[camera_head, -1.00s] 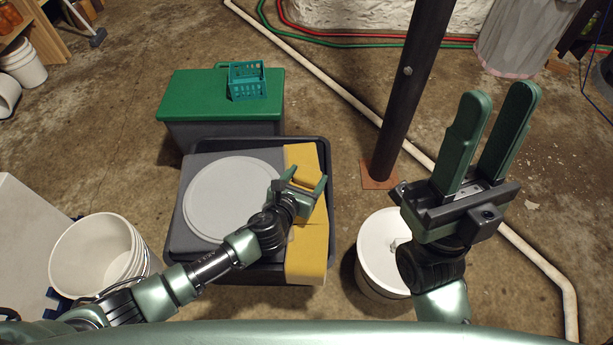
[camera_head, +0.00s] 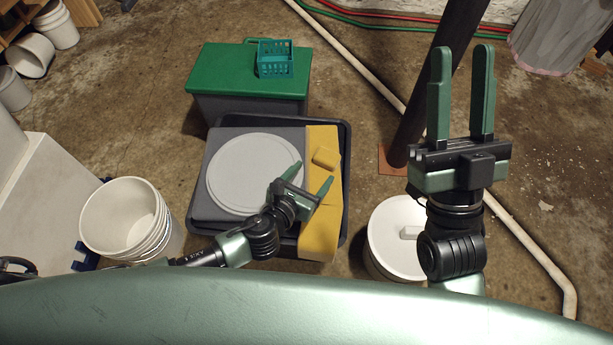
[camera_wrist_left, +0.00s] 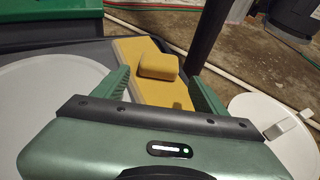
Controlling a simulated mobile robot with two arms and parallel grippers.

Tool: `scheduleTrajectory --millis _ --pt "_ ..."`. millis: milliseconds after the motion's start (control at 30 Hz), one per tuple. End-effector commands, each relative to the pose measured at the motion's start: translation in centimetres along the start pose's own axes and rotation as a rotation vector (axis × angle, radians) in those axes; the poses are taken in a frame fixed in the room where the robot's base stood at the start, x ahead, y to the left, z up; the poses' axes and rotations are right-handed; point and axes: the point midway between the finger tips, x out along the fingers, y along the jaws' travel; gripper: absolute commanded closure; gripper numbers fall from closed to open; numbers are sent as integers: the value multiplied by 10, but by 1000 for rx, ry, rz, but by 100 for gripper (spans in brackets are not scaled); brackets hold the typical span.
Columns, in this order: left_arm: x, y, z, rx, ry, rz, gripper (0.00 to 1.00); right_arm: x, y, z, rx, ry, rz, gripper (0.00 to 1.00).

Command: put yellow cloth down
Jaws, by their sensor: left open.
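The yellow cloth (camera_head: 322,233) lies as a long strip along the right side of the grey box with the round lid, with its near end hanging over the front edge. A raised yellow fold or lump (camera_head: 325,157) sits on it; it also shows in the left wrist view (camera_wrist_left: 158,66). My left gripper (camera_head: 313,177) is open and empty, just above the strip, with the lump beyond its fingertips. The left gripper covers part of the cloth. My right gripper (camera_head: 461,52) is open and empty, raised over the floor at the right.
The round grey lid (camera_head: 252,172) is left of the cloth. A dark tray (camera_head: 346,150) surrounds the box. A green-lidded bin (camera_head: 225,72) with a teal basket (camera_head: 274,60) stands behind. White buckets (camera_head: 125,215) are at left, a white lidded bucket (camera_head: 392,236) at right, near a dark post (camera_head: 425,95).

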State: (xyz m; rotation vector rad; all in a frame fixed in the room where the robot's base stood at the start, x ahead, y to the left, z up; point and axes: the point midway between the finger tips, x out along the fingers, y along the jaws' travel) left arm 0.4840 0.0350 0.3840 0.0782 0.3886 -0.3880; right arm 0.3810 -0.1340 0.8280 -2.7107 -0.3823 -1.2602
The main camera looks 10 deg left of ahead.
Motion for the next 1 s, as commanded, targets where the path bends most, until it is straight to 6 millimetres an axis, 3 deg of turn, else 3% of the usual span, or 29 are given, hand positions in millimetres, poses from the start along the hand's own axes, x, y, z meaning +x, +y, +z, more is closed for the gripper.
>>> scheduleTrajectory --millis 200,433,567,667,800,867,900,1000 --pt "-22 0 0 -1 0 0 28 0 4 32 -9 -172 6 64" --pt "-28 0 1 -8 -1 -1 28 -3 5 43 -11 -227 8 64" --pt "-31 -18 19 -205 -21 -50 28 -3 5 43 -11 -227 8 64" --pt "-41 -42 60 -598 -58 -151 28 -3 5 43 -11 -226 8 64" --pt "-74 -58 155 -1354 -134 -397 28 -3 5 43 -11 -226 8 64" --pt "-96 -50 198 -1666 -168 -535 28 -3 5 43 -11 -226 8 64" --pt "-113 -41 224 -1859 -187 -638 28 -3 5 43 -11 -226 8 64" --pt "-159 -9 279 -2255 -222 -917 28 -3 5 43 -11 -226 8 64"
